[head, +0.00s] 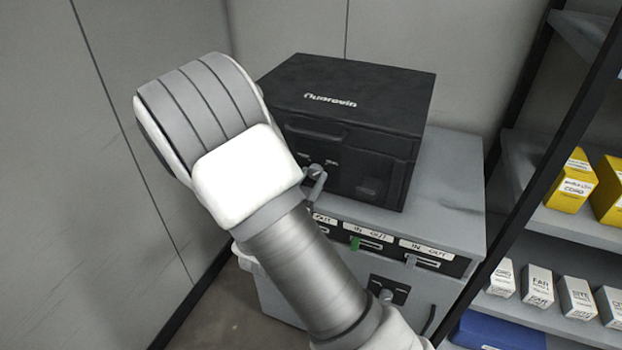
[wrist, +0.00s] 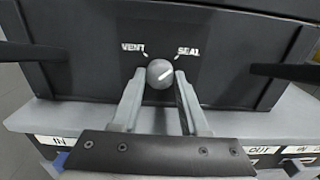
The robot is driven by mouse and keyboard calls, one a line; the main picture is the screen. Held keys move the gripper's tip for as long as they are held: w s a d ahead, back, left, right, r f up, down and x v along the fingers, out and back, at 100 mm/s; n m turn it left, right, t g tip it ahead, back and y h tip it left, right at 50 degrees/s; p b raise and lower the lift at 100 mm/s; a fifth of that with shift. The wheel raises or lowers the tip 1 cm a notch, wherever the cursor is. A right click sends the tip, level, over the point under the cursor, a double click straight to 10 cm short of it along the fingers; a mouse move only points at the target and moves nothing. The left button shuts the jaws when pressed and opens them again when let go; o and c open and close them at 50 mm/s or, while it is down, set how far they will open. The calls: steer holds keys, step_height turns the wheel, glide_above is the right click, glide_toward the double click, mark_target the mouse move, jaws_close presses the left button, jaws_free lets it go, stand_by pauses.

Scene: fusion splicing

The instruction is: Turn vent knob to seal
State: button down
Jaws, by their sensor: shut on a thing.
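The vent knob (wrist: 158,71) is a round grey knob on the front of a black box (head: 350,95). White words VENT and SEAL stand to its upper left and upper right in the wrist view. The white mark on the knob slants up and right, toward SEAL. My gripper (wrist: 160,78) is shut on the knob, with one finger on each side of it. In the head view the knob (head: 315,170) shows small beside my arm, and a grey finger shows just below it. My arm hides most of the gripper there.
The black box stands on a grey cabinet (head: 455,185) with IN/OUT labelled slots and a lower knob (head: 386,295). A shelf rack (head: 570,225) with yellow and white boxes stands close on the right. Grey walls close off the left and back.

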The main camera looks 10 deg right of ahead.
steer(key=shift+c, duration=2.1)
jaws_free()
steer(key=shift+s+a, duration=0.1)
steer(key=p+v, duration=0.2)
steer(key=v, duration=1.5)
